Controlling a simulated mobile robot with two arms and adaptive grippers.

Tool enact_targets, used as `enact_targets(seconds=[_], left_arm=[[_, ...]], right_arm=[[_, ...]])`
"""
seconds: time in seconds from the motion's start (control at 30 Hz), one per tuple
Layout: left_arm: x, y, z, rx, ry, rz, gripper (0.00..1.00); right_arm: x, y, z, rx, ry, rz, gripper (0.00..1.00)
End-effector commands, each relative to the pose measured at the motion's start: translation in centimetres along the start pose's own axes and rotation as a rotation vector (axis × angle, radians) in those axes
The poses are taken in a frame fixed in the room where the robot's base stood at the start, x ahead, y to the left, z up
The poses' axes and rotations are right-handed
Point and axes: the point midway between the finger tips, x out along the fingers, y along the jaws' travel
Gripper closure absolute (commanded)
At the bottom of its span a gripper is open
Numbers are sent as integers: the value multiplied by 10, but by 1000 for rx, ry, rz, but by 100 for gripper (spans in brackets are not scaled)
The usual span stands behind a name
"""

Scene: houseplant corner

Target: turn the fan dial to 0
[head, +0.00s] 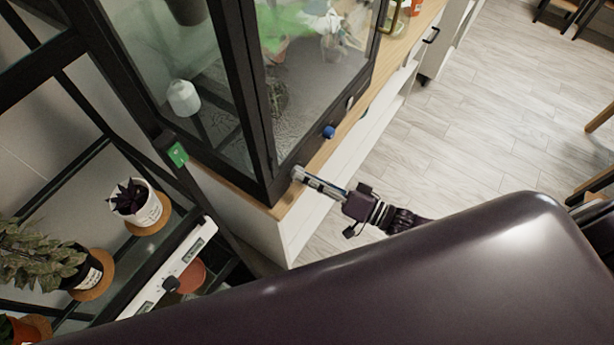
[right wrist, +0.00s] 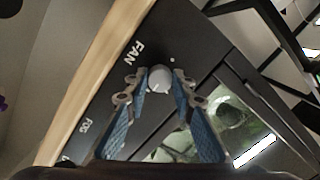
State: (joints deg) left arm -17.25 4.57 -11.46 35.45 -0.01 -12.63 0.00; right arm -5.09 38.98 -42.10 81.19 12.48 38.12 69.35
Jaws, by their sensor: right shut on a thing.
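The fan dial (right wrist: 159,78) is a round, light grey knob on the cabinet's black front strip, beside the white letters FAN (right wrist: 132,52). In the head view the dial (head: 298,172) is a pale knob at the cabinet's near corner. My right gripper (head: 307,178) reaches it from the right and is shut on it. In the right wrist view its two blue-padded fingers stand on either side of the dial. A small white mark (right wrist: 172,60) shows on the strip by the dial. I cannot read the dial's setting. My left gripper is not in view.
A blue knob (head: 329,131) sits farther along the same strip. The glass cabinet (head: 262,150) stands on a wood-topped white unit (head: 285,235). Potted plants (head: 135,203) stand on the left shelves, near a white grow-light controller bar (head: 175,275).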

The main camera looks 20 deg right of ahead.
Motion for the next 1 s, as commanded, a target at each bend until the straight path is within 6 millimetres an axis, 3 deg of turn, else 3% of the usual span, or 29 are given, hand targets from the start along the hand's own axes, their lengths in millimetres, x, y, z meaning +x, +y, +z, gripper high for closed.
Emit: enact_targets(seconds=[0.37,1.0], left_arm=[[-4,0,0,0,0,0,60],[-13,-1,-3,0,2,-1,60]], right_arm=[[-1,0,0,-205,-10,16,100],[-1,0,0,-809,-37,56,100]])
